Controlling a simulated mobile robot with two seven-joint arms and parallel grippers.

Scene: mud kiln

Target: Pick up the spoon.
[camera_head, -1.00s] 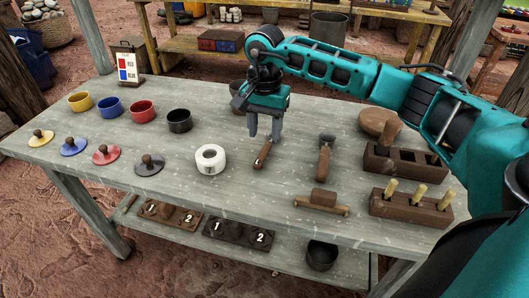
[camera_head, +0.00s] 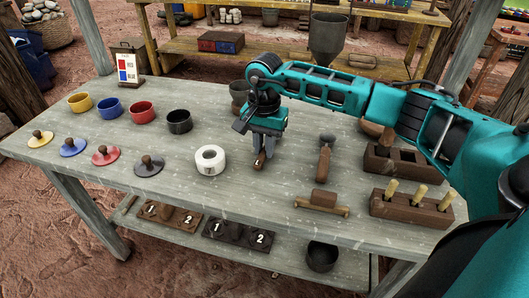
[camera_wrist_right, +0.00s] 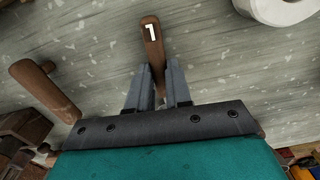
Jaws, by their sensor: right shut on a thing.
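The spoon (camera_head: 259,164) has a brown wooden handle and lies near the middle of the grey table, just right of a white roll. My right gripper (camera_head: 264,147) is low at the table, shut on the spoon's handle, and hides much of the spoon. In the right wrist view, the handle (camera_wrist_right: 151,40) with a white "1" stretches away from between the fingers (camera_wrist_right: 158,88). I cannot tell whether the spoon has left the table. My left gripper is not in view.
The white roll (camera_head: 210,160) stands close on the left. A brown-handled tool (camera_head: 325,160) and a wooden piece (camera_head: 322,200) lie on the right, before slotted wooden blocks (camera_head: 411,208). Several coloured bowls and knobbed lids fill the table's left. The front middle of the table is clear.

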